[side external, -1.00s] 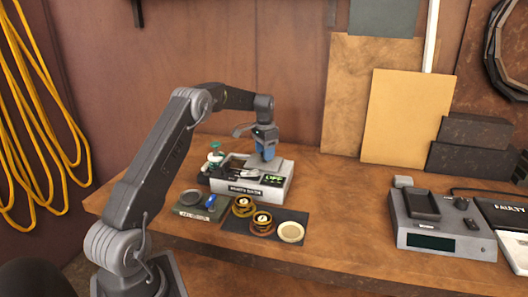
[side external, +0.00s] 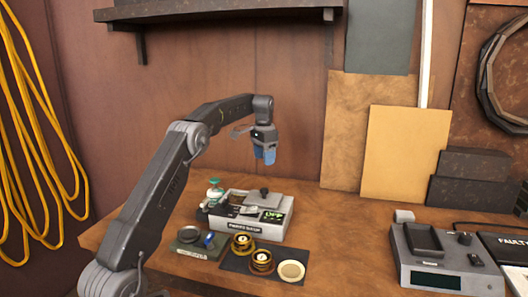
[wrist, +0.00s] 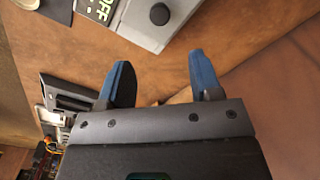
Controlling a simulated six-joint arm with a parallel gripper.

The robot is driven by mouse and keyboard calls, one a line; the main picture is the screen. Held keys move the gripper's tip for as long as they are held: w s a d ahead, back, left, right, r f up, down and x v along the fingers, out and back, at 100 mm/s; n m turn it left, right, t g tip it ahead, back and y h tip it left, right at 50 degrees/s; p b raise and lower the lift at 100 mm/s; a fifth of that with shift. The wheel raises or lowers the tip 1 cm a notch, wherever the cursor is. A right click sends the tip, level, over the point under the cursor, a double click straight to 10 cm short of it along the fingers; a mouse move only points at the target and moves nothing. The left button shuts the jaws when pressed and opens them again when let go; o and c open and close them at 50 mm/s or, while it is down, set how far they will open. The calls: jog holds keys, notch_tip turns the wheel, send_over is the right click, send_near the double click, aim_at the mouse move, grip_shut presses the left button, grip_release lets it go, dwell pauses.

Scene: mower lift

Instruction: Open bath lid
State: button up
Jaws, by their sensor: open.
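The bath is a pale grey box (side external: 240,228) with a dark label on its front and a lit green OFF display (side external: 272,216). Its grey lid (side external: 282,199) lies on the right rear part, with a dark knob (side external: 263,194) on top. The knob also shows at the top of the wrist view (wrist: 160,14). My gripper (side external: 264,160) is above the lid, with clear space between. Its two blue fingers (wrist: 160,82) are apart with nothing between them. The bath's inside under the lid is hidden.
A green-topped bottle (side external: 215,190) stands at the bath's left. A grey device (side external: 450,268) stands right; bench between is clear.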

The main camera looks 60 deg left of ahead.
jog(key=shift+r, duration=1)
jog(key=s+d+r+t, duration=0.1)
jog(key=s+d+r, duration=0.15)
jog(key=d, duration=0.45)
jog(key=s+d+r+t+y, duration=0.1)
jog(key=s+d+r, duration=0.1)
jog(key=d+r, duration=0.35)
jog(key=s+d+r, duration=0.1)
jog(key=s+d, duration=0.1)
jog(key=d, duration=0.6)
jog(key=s+d+f+t, duration=0.1)
jog(key=s+d+f, duration=0.2)
jog(key=s+d, duration=0.2)
jog(key=s+d+f+t, duration=0.1)
jog(key=s+d+f, duration=0.1)
jog(key=s+d, duration=0.3)
jog(key=s+d+f+t+h, duration=0.1)
jog(key=s+d+f, duration=0.2)
jog(key=s, duration=0.8)
jog(key=d, duration=0.2)
jog(key=shift+s+d+f+t, duration=0.25)
jog(key=shift+d+f+t, duration=0.05)
jog(key=shift+d+f, duration=0.1)
jog(key=shift+r, duration=0.1)
jog(key=shift+c, duration=0.4)
